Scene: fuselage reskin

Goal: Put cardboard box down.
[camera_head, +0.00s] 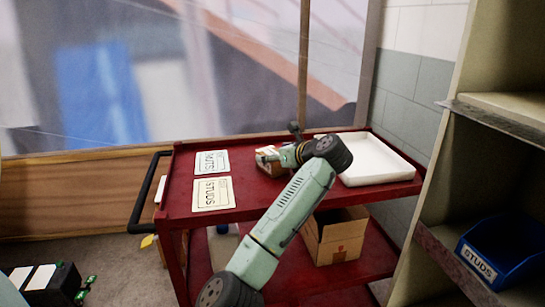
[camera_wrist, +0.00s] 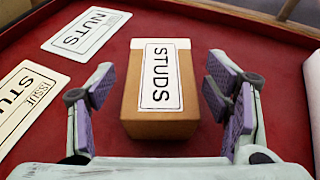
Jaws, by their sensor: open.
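The cardboard box (camera_wrist: 160,123) sits on the red cart's top (camera_wrist: 200,22), with a white STUDS label on its upper face. It also shows in the head view (camera_head: 266,160), partly hidden by my arm. My gripper (camera_wrist: 165,100) is open around the box, with one purple-padded finger on each side. Gaps show between the pads and the box in the wrist view. In the head view my gripper (camera_head: 280,155) is partly hidden behind my wrist.
NUTS (camera_head: 212,163) and STUDS (camera_head: 213,194) cards lie left of the box. A white tray (camera_head: 375,178) stands right. An open carton (camera_head: 335,235) is on the cart's lower shelf. A blue STUDS bin (camera_head: 500,250) sits on the right-hand shelving. A wall stands behind.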

